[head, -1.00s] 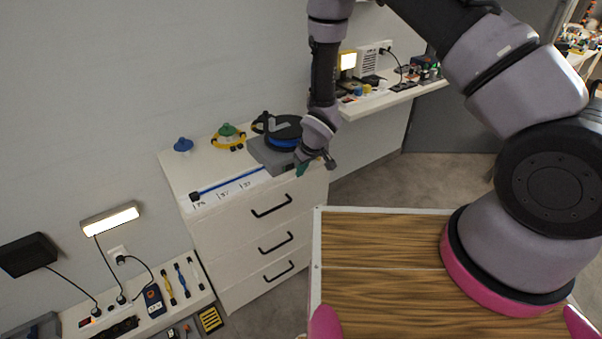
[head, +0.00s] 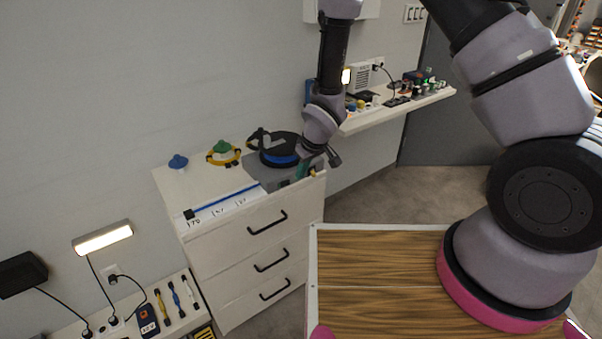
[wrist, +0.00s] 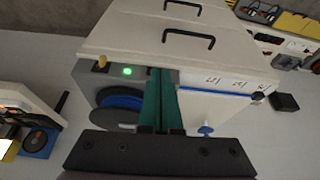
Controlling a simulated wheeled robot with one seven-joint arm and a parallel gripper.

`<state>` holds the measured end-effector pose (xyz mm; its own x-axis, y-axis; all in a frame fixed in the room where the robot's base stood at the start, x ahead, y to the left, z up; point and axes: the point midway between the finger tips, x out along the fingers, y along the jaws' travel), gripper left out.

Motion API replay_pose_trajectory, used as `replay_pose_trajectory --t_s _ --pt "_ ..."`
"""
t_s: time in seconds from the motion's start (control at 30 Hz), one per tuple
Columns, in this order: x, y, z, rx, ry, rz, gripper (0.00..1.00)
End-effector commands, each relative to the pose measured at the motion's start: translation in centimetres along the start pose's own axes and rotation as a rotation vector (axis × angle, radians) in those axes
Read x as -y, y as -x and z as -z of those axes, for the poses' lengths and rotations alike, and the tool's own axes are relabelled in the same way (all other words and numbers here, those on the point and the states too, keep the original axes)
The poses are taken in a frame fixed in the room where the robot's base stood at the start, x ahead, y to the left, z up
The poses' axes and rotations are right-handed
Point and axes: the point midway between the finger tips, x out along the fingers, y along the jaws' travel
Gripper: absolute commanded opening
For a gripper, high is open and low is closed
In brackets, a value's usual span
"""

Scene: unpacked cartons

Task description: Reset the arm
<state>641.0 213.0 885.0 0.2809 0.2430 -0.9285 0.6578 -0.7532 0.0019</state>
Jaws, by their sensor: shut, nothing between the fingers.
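My gripper (head: 303,170) has green fingers and hangs over the right front part of the white drawer cabinet (head: 235,243), beside a grey device (head: 275,179) with a black and blue round top. In the wrist view the green fingers (wrist: 160,103) are together with nothing between them. They cover part of the device front (wrist: 113,76), which has a lit green light and a yellow knob. Whether the fingers touch the device cannot be told.
A blue knob-like item (head: 178,161) and a green item with a yellow ring (head: 222,153) stand on the cabinet. A wall shelf (head: 400,107) with small electrical things is behind my arm. A wooden-topped table (head: 375,262) is in front.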

Motion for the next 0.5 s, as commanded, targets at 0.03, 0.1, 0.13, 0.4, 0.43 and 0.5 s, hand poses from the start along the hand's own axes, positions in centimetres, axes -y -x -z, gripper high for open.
replay_pose_trajectory --t_s 0.03,0.1,0.13,0.4,0.43,0.5 --pt "0.0 0.0 0.0 0.0 0.0 0.0 0.0" --pt "-0.1 0.1 0.1 -0.001 -0.002 -0.001 0.0" --pt "-0.2 0.3 0.2 -0.003 -0.006 -0.003 0.0" --pt "-6.0 9.8 3.6 -0.051 -0.173 -0.08 0.0" --pt "-6.9 11.4 3.9 -0.057 -0.203 -0.091 0.0" --pt "-8.8 15.3 4.1 -0.072 -0.271 -0.115 0.0"
